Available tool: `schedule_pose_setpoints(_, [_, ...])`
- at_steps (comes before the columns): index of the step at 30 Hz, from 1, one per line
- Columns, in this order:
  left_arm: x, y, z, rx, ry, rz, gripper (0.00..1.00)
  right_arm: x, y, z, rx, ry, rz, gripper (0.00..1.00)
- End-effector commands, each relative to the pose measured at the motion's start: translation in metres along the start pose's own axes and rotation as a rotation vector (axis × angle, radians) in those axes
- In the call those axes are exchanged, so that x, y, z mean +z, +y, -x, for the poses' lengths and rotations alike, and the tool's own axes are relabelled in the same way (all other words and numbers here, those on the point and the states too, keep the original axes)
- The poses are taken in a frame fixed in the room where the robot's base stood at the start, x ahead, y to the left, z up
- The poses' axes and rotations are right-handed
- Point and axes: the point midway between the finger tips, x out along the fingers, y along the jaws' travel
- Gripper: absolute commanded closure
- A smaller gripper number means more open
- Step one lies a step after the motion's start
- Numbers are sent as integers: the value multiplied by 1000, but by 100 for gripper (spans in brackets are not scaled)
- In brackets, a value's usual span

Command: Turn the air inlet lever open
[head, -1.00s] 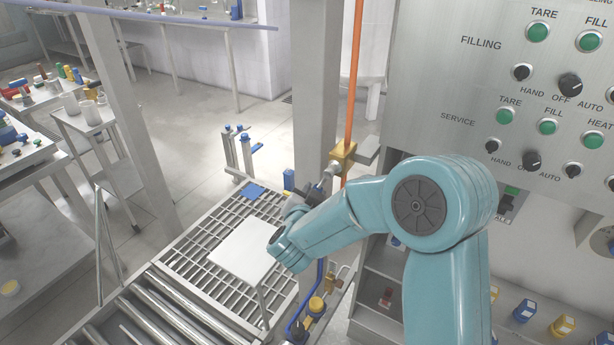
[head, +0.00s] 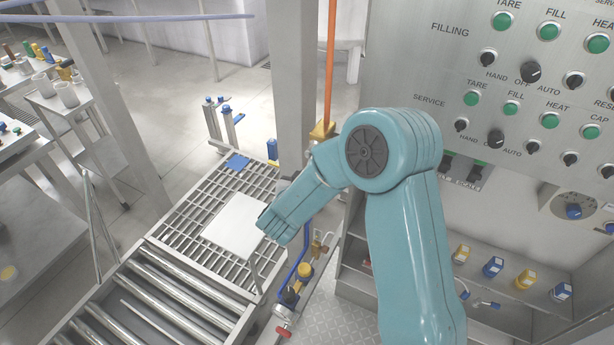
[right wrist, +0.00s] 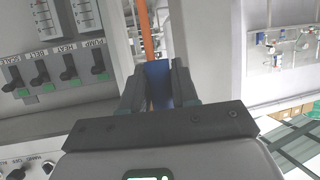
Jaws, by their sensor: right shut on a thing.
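In the right wrist view, a blue lever (right wrist: 158,72) sits between the fingers of my right gripper (right wrist: 157,88), which is shut on it. An orange vertical pipe (right wrist: 146,32) runs just beyond the lever. In the head view the same orange pipe (head: 330,70) drops to a brass valve body (head: 322,131), partly covered by my teal right arm. The arm also hides the lever and most of the gripper there, so how far the lever is turned cannot be told. My left gripper is in neither view.
A steel control panel (head: 420,75) with green buttons and black knobs stands right of the pipe. A grey post (head: 293,90) stands to its left. Below are a grating (head: 205,195) with a white plate (head: 235,222), and rollers (head: 165,305). Small yellow and blue containers sit on a shelf at right.

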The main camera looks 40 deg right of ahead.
Motion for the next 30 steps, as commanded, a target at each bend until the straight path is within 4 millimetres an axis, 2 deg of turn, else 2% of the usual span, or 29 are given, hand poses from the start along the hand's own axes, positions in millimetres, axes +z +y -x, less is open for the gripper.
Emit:
schedule_pose_setpoints(8, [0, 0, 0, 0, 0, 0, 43, 3, 2, 0, 4, -7, 10, 100])
schedule_pose_setpoints(9, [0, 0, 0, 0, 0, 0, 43, 3, 2, 0, 4, -7, 10, 58])
schedule_pose_setpoints(10, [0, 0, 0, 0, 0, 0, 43, 3, 2, 0, 4, -6, 9, 50])
schedule_pose_setpoints(18, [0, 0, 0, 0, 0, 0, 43, 2, 1, 0, 2, -3, 5, 50])
schedule_pose_setpoints(22, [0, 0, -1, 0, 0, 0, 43, 1, 0, 9, -1, -1, 5, 50])
schedule_pose_setpoints(26, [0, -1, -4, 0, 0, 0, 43, 1, -1, 35, -4, -1, 5, 50])
schedule_pose_setpoints(30, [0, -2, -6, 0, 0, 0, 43, 1, -1, 74, -6, 0, 5, 50])
